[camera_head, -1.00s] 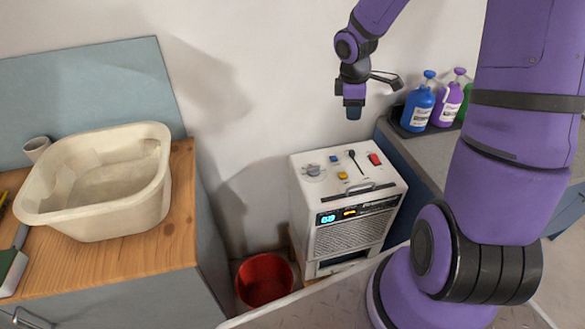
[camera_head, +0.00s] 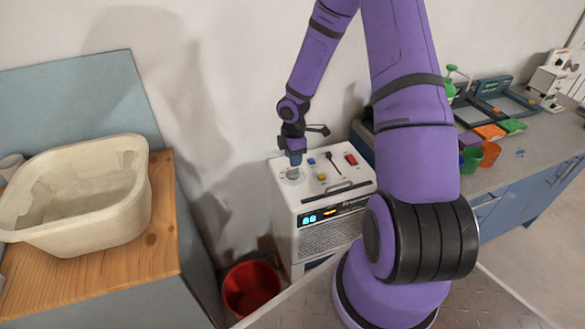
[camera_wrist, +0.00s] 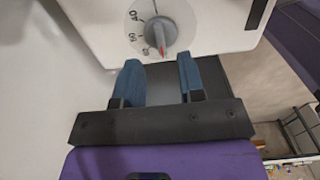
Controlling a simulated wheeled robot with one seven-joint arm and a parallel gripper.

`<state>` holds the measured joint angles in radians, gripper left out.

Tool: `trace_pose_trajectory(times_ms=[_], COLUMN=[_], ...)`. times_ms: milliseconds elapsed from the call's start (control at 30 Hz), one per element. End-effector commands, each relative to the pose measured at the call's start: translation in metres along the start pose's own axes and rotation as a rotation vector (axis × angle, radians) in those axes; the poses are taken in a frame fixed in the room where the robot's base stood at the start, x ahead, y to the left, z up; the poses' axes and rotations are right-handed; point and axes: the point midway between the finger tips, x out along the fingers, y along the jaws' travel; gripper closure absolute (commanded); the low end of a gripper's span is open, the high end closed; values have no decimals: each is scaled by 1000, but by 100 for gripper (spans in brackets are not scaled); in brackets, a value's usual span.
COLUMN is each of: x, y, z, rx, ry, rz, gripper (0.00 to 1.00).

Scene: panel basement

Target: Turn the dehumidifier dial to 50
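The dehumidifier (camera_head: 352,220) is a white box with a lit display (camera_head: 330,215) on its front and controls on top. Its dial (camera_head: 292,176) is at the top's left and is partly behind my gripper. In the wrist view the dial (camera_wrist: 158,32) is a grey knob on a white disc. Its red mark points down towards the gripper, near what looks like 60; a 40 and probably a 50 are to its left. My gripper (camera_wrist: 160,78) is open and empty, its blue fingers apart and short of the knob. In the head view my gripper (camera_head: 294,158) is just above the dial.
The dehumidifier top also has a blue button (camera_head: 311,161), a yellow button (camera_head: 322,177), a black lever (camera_head: 333,162) and a red switch (camera_head: 351,159). A red bucket (camera_head: 251,288) stands at the lower left. A cream basin (camera_head: 75,200) sits on the wooden counter.

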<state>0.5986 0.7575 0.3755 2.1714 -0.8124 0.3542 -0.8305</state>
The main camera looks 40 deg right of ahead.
Motion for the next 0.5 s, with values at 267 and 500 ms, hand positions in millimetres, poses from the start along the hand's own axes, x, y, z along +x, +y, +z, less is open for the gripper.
trace_pose_trajectory(times_ms=[267, 500], x=[40, 50], y=[0, 0], z=[0, 0], rx=[-1, 1], ry=[0, -1], rz=[-1, 0], gripper=[64, 64])
